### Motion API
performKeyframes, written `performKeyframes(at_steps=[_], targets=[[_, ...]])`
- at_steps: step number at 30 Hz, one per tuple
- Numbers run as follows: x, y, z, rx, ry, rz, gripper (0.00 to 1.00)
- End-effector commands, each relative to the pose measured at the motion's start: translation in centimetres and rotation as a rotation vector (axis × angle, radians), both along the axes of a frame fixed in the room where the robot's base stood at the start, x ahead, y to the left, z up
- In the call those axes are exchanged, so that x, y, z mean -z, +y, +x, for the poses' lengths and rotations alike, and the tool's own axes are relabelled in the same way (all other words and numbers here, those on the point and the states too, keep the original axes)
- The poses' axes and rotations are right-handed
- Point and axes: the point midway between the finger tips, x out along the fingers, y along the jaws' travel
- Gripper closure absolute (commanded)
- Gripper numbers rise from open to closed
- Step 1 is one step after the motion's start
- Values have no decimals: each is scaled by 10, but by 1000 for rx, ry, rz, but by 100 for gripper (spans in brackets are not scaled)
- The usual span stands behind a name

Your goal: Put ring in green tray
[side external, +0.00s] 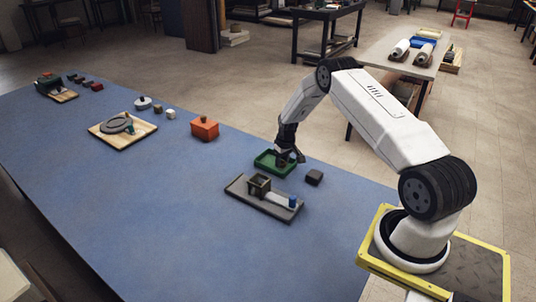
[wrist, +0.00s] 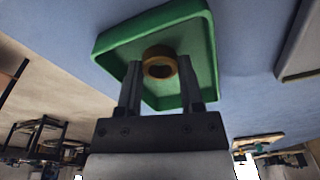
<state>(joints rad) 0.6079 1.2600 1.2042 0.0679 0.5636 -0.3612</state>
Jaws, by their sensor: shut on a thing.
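The green tray (side external: 266,163) lies on the blue table in the side view, under my gripper (side external: 286,158). In the wrist view the green tray (wrist: 112,42) fills the upper middle. A brown-gold ring (wrist: 160,56) shows between the two fingers of my gripper (wrist: 160,75), which is shut on it. The ring appears over the tray's floor; whether it touches the floor cannot be told. In the side view the ring (side external: 282,161) is small, dark and partly hidden by the fingers.
An orange box (side external: 204,128) stands further left. The table's front left is clear.

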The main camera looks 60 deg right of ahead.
Motion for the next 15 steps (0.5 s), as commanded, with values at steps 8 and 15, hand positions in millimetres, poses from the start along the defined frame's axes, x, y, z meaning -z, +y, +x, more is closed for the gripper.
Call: performKeyframes(at_steps=[8,15], targets=[[10,0,0,0,-1,0,100],[11,0,0,0,0,0,100]])
